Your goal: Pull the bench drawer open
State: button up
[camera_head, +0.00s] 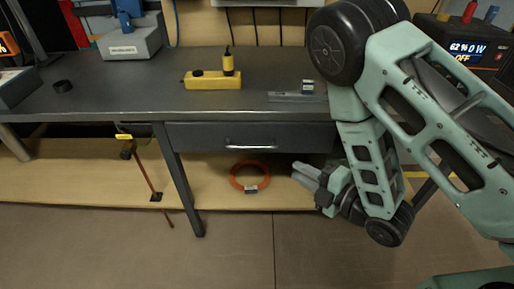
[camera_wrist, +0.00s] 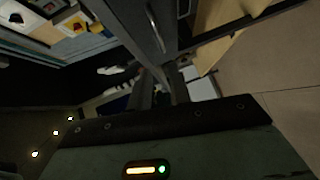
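The bench drawer (camera_head: 285,136) is a dark grey front under the worktop and looks shut. Its bar handle (camera_head: 250,144) is pale metal and sits in the middle of the front. My gripper (camera_head: 296,171) is below and to the right of the handle, apart from it, with its fingers pointing left. In the wrist view the handle (camera_wrist: 155,28) shows beyond the fingertips on the drawer front (camera_wrist: 140,22). My gripper (camera_wrist: 160,78) shows a gap between its two fingers there, with nothing held. My arm covers the drawer's right end in the head view.
An orange cable coil (camera_head: 249,177) lies on the wooden shelf (camera_head: 212,190) below. A bench leg (camera_head: 181,180) stands left of the drawer. The floor in front is clear.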

aim_at(255, 148)
jog(key=b+x, duration=0.4)
jog(key=x, duration=1.3)
jog(key=shift+w, duration=0.15)
grip_shut()
